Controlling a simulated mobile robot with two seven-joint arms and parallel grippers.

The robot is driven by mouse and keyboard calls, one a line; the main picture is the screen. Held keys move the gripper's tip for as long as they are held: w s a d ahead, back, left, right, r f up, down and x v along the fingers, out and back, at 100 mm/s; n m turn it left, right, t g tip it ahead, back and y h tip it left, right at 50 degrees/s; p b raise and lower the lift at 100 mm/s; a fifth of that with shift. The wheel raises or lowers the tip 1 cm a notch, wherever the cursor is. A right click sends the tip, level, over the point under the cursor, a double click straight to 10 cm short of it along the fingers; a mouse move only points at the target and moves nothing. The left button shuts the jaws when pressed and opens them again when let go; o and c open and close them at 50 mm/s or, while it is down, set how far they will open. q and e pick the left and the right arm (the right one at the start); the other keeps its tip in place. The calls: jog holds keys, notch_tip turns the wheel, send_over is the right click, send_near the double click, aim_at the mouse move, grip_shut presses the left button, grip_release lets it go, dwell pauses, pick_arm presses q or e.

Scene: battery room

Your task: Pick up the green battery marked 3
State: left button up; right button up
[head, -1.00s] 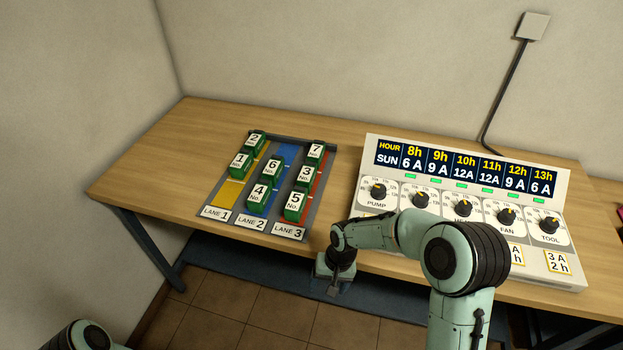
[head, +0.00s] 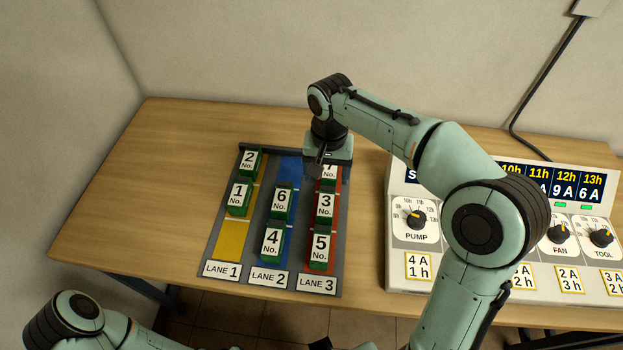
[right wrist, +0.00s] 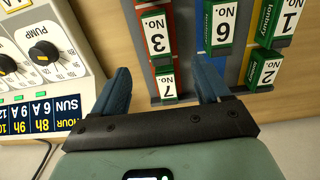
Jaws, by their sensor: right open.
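The green battery marked 3 (head: 325,206) stands in the red lane 3 of the grey rack, between battery 5 (head: 320,246) in front and battery 7 (head: 330,172) behind. In the right wrist view, battery 3 (right wrist: 157,35) is upside down at the top, beyond the fingertips. My right gripper (head: 319,168) is open and empty above the back of lane 3, partly hiding battery 7. In the right wrist view, battery 7 (right wrist: 167,86) shows between the blue fingers of the gripper (right wrist: 162,80). My left arm shows at the bottom left; its gripper is not seen.
The control panel (head: 425,273) stands right of the rack. The table (head: 150,200) left of the rack is clear.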

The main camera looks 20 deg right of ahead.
jog(key=b, duration=0.1)
send_over(326, 201)
jog(key=f, duration=0.7)
jog(key=shift+s+a, duration=0.25)
jog(key=shift+s, duration=0.1)
jog(key=shift+w+d+f, duration=0.15)
jog(key=shift+f, duration=1.45)
jog(key=shift+w+d+f, duration=0.1)
jog(key=shift+w+f, duration=0.05)
jog(key=shift+f, duration=1.4)
jog(key=shift+r, duration=0.1)
grip_shut()
